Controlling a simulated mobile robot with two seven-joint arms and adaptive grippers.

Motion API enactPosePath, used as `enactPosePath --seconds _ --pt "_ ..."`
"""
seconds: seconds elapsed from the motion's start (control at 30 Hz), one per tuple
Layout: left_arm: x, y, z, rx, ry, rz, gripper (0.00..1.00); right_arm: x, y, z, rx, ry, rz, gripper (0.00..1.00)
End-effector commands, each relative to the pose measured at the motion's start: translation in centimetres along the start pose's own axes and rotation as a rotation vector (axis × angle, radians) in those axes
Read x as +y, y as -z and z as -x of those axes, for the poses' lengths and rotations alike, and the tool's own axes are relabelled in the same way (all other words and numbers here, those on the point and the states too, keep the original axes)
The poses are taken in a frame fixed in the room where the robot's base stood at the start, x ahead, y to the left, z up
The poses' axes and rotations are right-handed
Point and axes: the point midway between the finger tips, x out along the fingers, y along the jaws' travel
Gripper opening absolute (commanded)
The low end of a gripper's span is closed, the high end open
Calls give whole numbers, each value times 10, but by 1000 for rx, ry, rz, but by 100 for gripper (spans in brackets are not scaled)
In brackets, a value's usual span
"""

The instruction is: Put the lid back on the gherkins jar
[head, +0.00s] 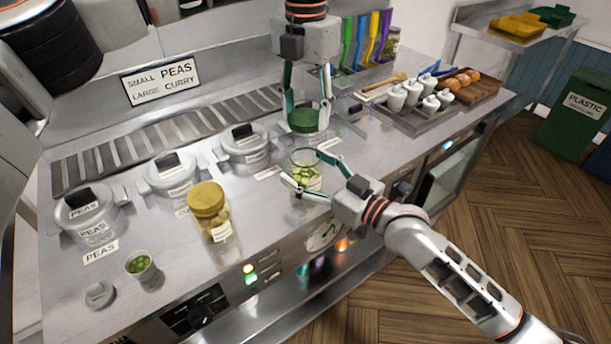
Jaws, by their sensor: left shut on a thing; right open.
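The gherkins jar (307,177) is an open clear glass jar with green pieces inside, upright near the counter's front edge. The green lid (303,121) is held by my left gripper (307,117), which points down and is shut on it. The lid is above and just behind the jar, apart from its mouth and roughly level. My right gripper (302,166) comes from the right, open, with one finger on each side of the jar. I cannot tell whether its fingers touch the glass.
A jar with a yellow lid (207,199) stands left of the gherkins. Lidded steel pots (168,174) line the back left. A small cup of peas (140,265) is at front left. A tray of white pots (414,112) and a wooden board (477,92) are at right.

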Motion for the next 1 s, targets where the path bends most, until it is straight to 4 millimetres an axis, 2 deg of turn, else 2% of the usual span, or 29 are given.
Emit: enactPosePath --seconds 0.4,0.63,0.77,1.0 --pt "0 0 0 0 0 0 35 0 0 -6 -1 0 0 73" --pt "0 0 0 0 0 0 35 0 0 -6 -1 0 0 14" --pt "0 0 -4 1 0 -1 35 0 0 -6 -1 0 0 14" --pt "0 0 -36 2 1 -1 35 0 0 -6 -1 0 0 14"
